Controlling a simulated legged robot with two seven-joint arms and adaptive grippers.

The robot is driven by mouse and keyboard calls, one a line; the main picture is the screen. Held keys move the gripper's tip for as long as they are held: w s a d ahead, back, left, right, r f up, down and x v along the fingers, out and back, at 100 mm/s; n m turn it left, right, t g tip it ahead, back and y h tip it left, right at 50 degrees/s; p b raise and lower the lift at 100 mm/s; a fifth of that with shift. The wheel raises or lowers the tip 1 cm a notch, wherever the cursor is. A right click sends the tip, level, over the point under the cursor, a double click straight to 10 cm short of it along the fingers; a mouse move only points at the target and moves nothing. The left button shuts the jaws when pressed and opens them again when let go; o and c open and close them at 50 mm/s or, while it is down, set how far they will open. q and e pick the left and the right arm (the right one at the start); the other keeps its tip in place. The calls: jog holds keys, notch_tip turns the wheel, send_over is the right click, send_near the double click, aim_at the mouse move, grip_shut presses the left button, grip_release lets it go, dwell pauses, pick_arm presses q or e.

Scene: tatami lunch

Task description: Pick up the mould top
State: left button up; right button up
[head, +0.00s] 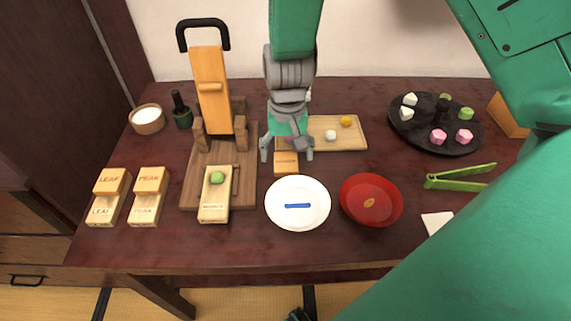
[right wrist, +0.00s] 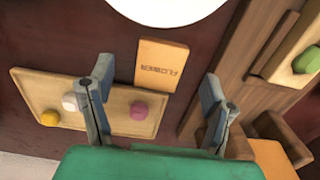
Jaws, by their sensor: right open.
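The mould top, a light wooden block lettered FLOWER, lies on the table; it shows in the head view (head: 286,169) and in the right wrist view (right wrist: 162,65). My right gripper (head: 287,155) is above it, pointing down, with fingers apart on either side. In the right wrist view the block sits between the open fingers (right wrist: 157,82), and nothing is clamped. The mould base (head: 214,211) with a green ball (head: 217,177) lies on the press board to the left. My left gripper does not show recognisably.
The wooden press (head: 211,90) stands left of my gripper. A white plate (head: 298,220) and red bowl (head: 371,200) are in front. A sweets tray (head: 352,137) is close behind. LEAF (head: 110,181) and PEAK (head: 150,180) moulds stand far left; green tongs (head: 459,180) lie right.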

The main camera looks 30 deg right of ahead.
aim_at(286, 165)
notch_tip(286, 165, down, 4)
jog(key=shift+w+a+f+b, duration=0.1)
jog(key=shift+w+b, duration=0.05)
jog(key=shift+b, duration=0.4)
jog(key=c, duration=1.1)
jog(key=shift+r, duration=0.2)
jog(key=shift+c, duration=0.2)
